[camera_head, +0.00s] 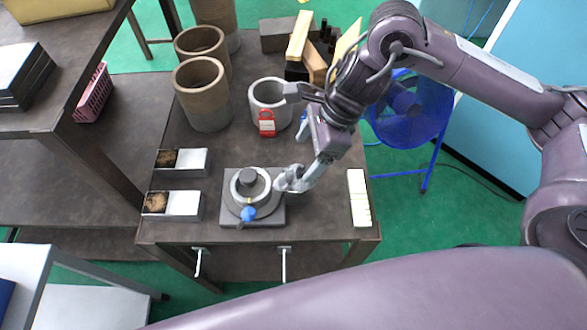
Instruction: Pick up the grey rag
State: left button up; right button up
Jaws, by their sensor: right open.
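I cannot clearly make out a grey rag. A pale grey, lumpy shape (291,179) shows beside the right edge of the round chuck (241,193); I cannot tell whether it is cloth or part of my lower finger. The chuck sits on a square grey plate and has a dark centre knob and a blue knob at its front. My right gripper (290,136) is over the table, between the grey pot and the chuck. Its jaws are spread wide, with nothing visible between them. My left gripper is not in view.
A grey pot (269,100) with a red tag stands behind the chuck. Tall brown pots (203,100) stand at back left. Two small trays (178,204) lie left, a pale block strip (358,197) right. Hooks (283,263) hang from the front edge. Blocks crowd the back.

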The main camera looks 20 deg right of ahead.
aim_at(299, 169)
jog(key=shift+s+a+f+p, duration=0.2)
jog(key=shift+a+f+p, duration=0.1)
jog(key=shift+f, duration=0.15)
jog(key=shift+s+a+f+p, duration=0.2)
jog(key=shift+f+p, duration=0.05)
jog(key=shift+f, duration=0.15)
jog(key=x, duration=0.2)
jog(key=shift+a+f+p, duration=0.15)
jog(key=shift+f+p, duration=0.2)
jog(key=shift+w+a+f, duration=0.1)
jog(key=shift+f, duration=0.4)
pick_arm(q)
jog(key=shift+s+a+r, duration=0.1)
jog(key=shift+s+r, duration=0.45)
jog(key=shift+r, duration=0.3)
pick_arm(e)
jog(key=c, duration=1.1)
